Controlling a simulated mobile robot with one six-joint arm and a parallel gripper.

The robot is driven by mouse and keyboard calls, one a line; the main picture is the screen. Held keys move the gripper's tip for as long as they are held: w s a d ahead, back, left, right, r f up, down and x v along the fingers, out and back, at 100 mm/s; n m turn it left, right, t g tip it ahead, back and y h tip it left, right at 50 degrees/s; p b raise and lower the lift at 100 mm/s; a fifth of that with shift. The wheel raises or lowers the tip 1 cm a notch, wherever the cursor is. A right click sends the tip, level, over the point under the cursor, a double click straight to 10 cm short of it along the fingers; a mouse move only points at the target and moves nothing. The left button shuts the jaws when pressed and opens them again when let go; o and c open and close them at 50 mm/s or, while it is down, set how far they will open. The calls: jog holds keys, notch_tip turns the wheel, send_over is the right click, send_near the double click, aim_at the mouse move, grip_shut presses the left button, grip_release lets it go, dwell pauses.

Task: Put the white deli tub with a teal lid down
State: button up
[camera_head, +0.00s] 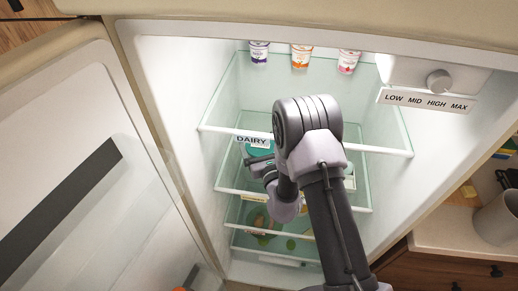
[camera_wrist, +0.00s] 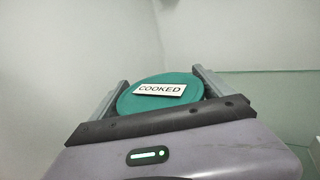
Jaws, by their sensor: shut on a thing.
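The white deli tub's teal lid (camera_wrist: 150,103) shows between the two fingers of my gripper (camera_wrist: 160,92) in the wrist view. A white label reading COOKED shows across the lid. The tub's white body is hidden there behind my gripper's housing. In the head view, part of the teal lid (camera_head: 258,150) shows just below the DAIRY label, inside the fridge. My gripper (camera_head: 262,163) is shut on the tub, left of my arm's wrist. I cannot tell whether the tub's base touches a shelf.
The DAIRY label (camera_head: 253,140) is on the upper glass shelf's front edge. A white item (camera_head: 349,178) shows right of my arm, lower down. The open fridge door (camera_head: 65,160) is at left.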

aim_at(258, 148)
notch_tip(258, 148, down, 4)
jog(key=shift+w+r+b, duration=0.1)
jog(key=shift+b, duration=0.9)
jog(key=shift+r, duration=0.2)
jog(key=shift+f, duration=0.15)
jog(key=o, duration=1.6)
jog(key=shift+r, duration=0.2)
jog(key=v, duration=1.2)
